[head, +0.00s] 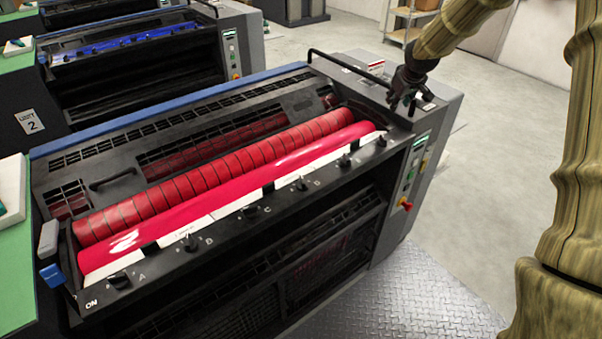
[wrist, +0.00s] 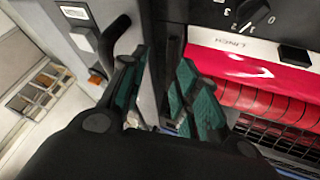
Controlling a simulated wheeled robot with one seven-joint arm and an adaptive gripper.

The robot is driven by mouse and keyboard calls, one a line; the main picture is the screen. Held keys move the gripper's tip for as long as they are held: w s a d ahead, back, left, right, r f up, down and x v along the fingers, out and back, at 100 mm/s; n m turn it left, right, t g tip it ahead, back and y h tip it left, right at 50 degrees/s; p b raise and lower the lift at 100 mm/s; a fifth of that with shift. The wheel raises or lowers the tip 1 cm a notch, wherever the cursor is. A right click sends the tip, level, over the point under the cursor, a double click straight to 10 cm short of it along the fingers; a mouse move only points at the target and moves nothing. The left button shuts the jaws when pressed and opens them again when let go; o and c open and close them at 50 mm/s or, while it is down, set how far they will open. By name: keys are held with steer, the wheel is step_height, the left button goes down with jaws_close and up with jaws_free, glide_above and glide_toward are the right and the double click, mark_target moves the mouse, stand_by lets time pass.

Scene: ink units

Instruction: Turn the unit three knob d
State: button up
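The nearest ink unit (head: 190,130) has a red roller and a row of black knobs along its front rail, with letters beside them. My gripper (head: 405,97) is above the unit's right end, well away from that knob.
A black handrail (head: 345,68) stands at the unit's right end, and a red switch (head: 405,204) is on its side. Another unit marked 2 (head: 31,122) stands behind with a blue roller (head: 130,42). A metal floor plate (head: 410,295) lies clear in front.

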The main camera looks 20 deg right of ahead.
steer(key=s+a+m+g+y+p, duration=0.1)
steer(key=s+a, duration=0.1)
steer(key=a, duration=0.7)
steer(key=s+a+g+y+p, duration=0.1)
steer(key=s+a+g, duration=0.15)
steer(key=a, duration=0.65)
steer(key=m+g+p, duration=0.1)
steer(key=g+p, duration=0.1)
steer(key=g, duration=0.1)
glide_above(303, 180)
steer(key=shift+f+p, duration=1.5)
steer(key=shift+f, duration=2.85)
jaws_close()
